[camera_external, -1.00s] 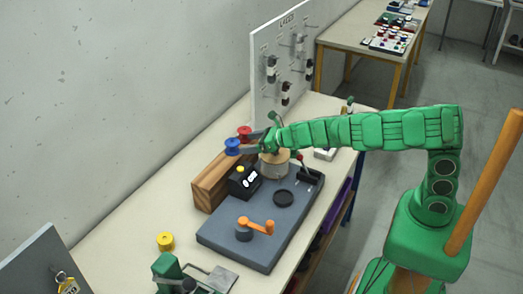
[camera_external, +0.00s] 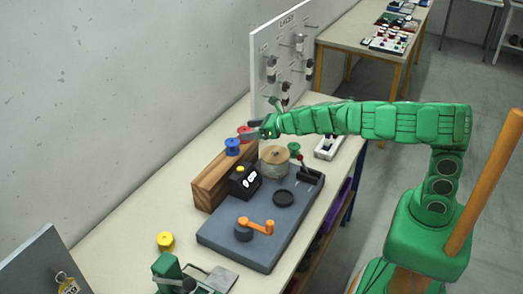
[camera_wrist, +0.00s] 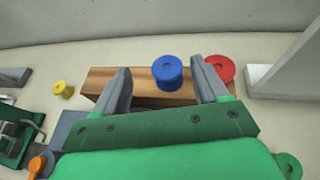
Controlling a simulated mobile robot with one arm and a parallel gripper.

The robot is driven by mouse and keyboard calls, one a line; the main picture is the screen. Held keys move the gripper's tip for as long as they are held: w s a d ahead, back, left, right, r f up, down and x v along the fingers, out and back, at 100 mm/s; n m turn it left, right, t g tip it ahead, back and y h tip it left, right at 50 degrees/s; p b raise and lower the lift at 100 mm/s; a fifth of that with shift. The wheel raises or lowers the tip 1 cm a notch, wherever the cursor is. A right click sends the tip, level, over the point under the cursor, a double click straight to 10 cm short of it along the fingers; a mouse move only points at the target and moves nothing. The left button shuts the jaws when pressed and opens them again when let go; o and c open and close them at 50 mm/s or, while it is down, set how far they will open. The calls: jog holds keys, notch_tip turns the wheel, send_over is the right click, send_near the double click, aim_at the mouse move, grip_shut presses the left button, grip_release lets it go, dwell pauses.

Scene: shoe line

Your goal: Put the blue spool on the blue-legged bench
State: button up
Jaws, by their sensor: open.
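The blue spool (camera_external: 232,146) stands upright on a wooden block (camera_external: 212,183) on the near bench (camera_external: 125,235), which shows a blue leg (camera_external: 361,160) at its far right. In the wrist view the blue spool (camera_wrist: 168,72) appears between my two grey fingers, slightly nearer the right one. My gripper (camera_external: 251,133) is open and empty, behind and to the right of the blue spool in the outside view. I cannot tell its height above the spool. A red spool (camera_external: 244,133) stands beside the blue one, partly hidden by my gripper.
A grey fixture board (camera_external: 225,235) with an orange crank (camera_external: 257,225) and a round wooden drum (camera_external: 272,162) lies beside the block. A yellow spool (camera_external: 165,241) and a green spool (camera_external: 294,148) stand nearby. A white pegboard (camera_external: 265,40) rises behind. The bench's left side is fairly clear.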

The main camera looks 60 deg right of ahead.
notch_tip(320, 180, up, 4)
jog(key=m+g+h, duration=0.2)
jog(key=m+g, duration=1)
jog(key=m, duration=2.4)
send_over(232, 142)
jog(key=shift+w+f, duration=0.2)
jog(key=shift+f, duration=6.2)
